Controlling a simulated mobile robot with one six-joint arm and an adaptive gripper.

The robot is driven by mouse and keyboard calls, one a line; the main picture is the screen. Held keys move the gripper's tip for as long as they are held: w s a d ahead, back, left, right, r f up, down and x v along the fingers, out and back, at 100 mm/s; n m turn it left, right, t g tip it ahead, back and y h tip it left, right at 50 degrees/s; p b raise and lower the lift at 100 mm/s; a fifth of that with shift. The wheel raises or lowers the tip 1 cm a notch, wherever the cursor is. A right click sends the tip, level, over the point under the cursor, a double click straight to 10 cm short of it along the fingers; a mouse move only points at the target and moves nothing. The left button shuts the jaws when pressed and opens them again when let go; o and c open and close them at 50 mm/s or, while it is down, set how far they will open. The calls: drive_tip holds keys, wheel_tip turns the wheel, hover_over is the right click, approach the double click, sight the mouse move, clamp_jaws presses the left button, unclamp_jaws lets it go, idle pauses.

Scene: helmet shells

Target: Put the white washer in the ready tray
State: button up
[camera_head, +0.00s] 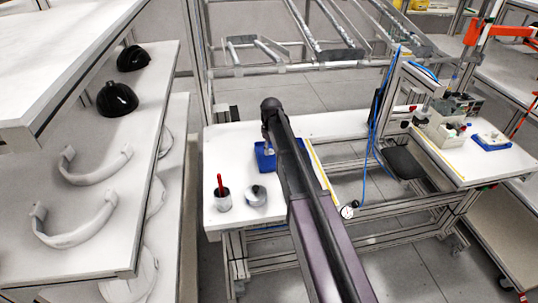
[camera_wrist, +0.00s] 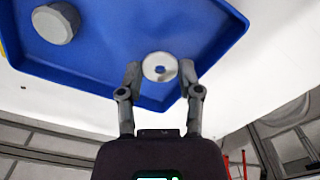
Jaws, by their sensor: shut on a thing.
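The white washer (camera_wrist: 150,66), a pale ring with a hole in its middle, is between the fingertips of my gripper (camera_wrist: 160,72) in the wrist view. The fingers are shut on its two sides. Behind it is a blue tray (camera_wrist: 100,62) with a raised rim; the washer overlaps the tray's near edge in this view. I cannot tell whether it touches the tray. The blue tray (camera_head: 262,161) also shows in the head view on the white table, partly hidden by my arm. My gripper (camera_head: 268,151) is small there, over the tray. The washer is not discernible there.
A grey rounded part (camera_wrist: 55,23) lies in the tray. A grey cup with a red item (camera_head: 223,199) and a round metal container (camera_head: 256,196) stand on the table (camera_head: 231,146). Black helmet shells (camera_head: 117,99) sit on the left shelf. Another blue tray (camera_head: 490,143) is far right.

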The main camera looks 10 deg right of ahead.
sight(270, 157)
idle(0.3)
drive_tip(key=shift+w+a+f, duration=0.1)
drive_tip(key=shift+w, duration=0.55)
wheel_tip(270, 157, down, 4)
drive_tip(key=b, duration=0.3)
drive_tip(key=shift+r+b, duration=0.25)
drive_tip(key=shift+b, duration=0.1)
drive_tip(key=shift+f, duration=0.15)
drive_tip(key=o, duration=0.8)
drive_tip(key=shift+r, duration=0.2)
wheel_tip(270, 157, up, 12)
drive_tip(key=p, duration=1.2)
